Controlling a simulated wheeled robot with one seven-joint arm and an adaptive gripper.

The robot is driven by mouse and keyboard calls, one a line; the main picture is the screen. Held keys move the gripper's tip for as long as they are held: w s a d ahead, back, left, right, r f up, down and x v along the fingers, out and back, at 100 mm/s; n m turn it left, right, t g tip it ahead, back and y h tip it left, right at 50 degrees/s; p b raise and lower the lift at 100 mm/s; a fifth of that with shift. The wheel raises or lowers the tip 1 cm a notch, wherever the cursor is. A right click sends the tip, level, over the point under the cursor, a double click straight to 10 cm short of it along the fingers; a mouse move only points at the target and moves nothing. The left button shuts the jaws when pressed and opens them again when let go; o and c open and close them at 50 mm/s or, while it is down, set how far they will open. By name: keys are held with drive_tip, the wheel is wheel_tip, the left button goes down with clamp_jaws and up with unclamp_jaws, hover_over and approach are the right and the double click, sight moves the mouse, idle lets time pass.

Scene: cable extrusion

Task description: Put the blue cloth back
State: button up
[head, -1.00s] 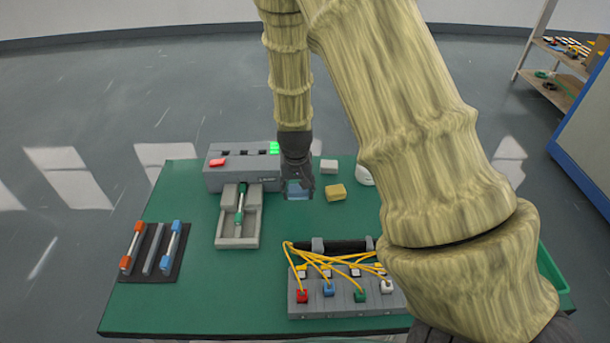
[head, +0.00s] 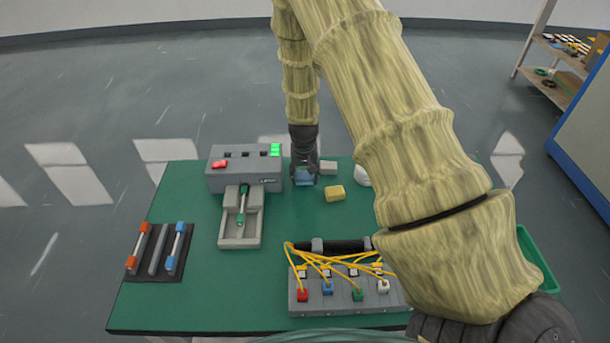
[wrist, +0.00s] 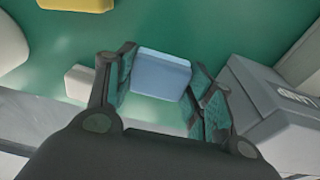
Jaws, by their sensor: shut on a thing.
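The blue cloth (head: 304,177) is a small light-blue block-like pad near the back of the green table, right of the grey machine. My gripper (head: 304,172) points down over it, shut on it. In the wrist view the cloth (wrist: 161,75) sits between the two fingers of my gripper (wrist: 165,85). Whether it touches the table or hangs just above it I cannot tell.
The grey machine (head: 228,179) with red and green buttons stands close on the left. A yellow block (head: 335,193) and a grey-white block (head: 328,167) lie close on the right. A wired connector block (head: 345,297) is in front. A rack of rods (head: 159,252) is at left.

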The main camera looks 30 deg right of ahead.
drive_tip(key=shift+f, duration=0.5)
drive_tip(key=shift+f, duration=0.15)
drive_tip(key=o, duration=1)
drive_tip(key=shift+r, duration=0.3)
drive_tip(key=shift+s+a+r+b, duration=0.25)
drive_tip(key=shift+r+b, duration=0.2)
drive_tip(key=shift+r, duration=1.5)
drive_tip(key=shift+s+a+r+b, duration=0.2)
drive_tip(key=shift+r+b, duration=0.3)
drive_tip(key=shift+r, duration=1.45)
drive_tip(key=shift+s+a+r+b, duration=0.2)
drive_tip(key=shift+r+b, duration=0.25)
drive_tip(key=shift+r, duration=1.5)
